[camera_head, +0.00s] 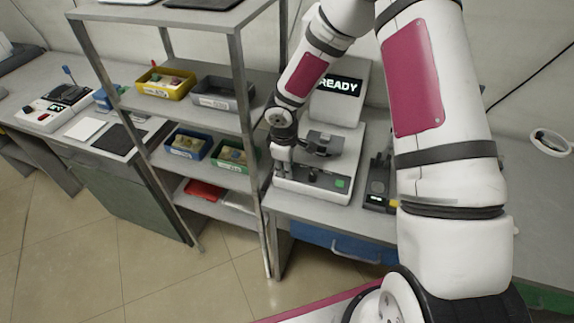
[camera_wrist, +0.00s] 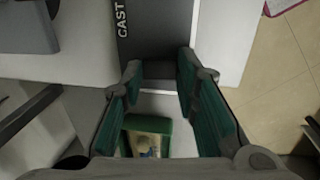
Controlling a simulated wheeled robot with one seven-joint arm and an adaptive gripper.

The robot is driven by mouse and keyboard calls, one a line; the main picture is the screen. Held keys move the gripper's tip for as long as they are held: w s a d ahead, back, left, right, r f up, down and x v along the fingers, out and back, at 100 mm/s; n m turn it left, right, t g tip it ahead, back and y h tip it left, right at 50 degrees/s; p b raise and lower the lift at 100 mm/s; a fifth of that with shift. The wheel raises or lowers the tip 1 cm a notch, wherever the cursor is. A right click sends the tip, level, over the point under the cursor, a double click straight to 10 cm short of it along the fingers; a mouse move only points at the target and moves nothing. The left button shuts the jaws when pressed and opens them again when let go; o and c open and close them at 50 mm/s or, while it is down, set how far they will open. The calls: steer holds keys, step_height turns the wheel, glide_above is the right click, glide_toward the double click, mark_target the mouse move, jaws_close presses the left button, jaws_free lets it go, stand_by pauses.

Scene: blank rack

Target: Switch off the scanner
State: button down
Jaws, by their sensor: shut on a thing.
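The scanner (camera_head: 313,185) is a white machine on the bench with a lit display (camera_head: 341,86) reading READY. Its front has a green button (camera_head: 340,183) and a dark knob. A grey head (camera_head: 325,143) overhangs its bed. My gripper (camera_head: 281,167) is low at the scanner's left front, left of the green button. In the wrist view my gripper's teal-padded fingers (camera_wrist: 160,72) are on either side of the end of a dark grey piece (camera_wrist: 152,35) lettered CAST. The grip itself is hard to make out in the head view.
A metal rack (camera_head: 240,85) stands close left of my gripper, holding yellow, grey, blue and green bins. A green bin (camera_wrist: 133,124) shows below the fingers in the wrist view. A small dark device (camera_head: 378,185) stands right of the scanner. Open floor (camera_head: 150,260) lies in front.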

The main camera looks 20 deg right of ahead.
steer(key=shift+w+d+f+b, duration=0.1)
steer(key=shift+w+d+b, duration=0.1)
steer(key=shift+b, duration=0.3)
steer(key=shift+w+g+y+b, duration=0.1)
steer(key=shift+g+y+b, duration=0.4)
steer(key=shift+g, duration=0.3)
steer(key=c, duration=1.2)
jaws_free()
steer(key=shift+c, duration=0.2)
steer(key=shift+r, duration=0.25)
step_height(320, 180, up, 12)
steer(key=shift+w+d, duration=0.25)
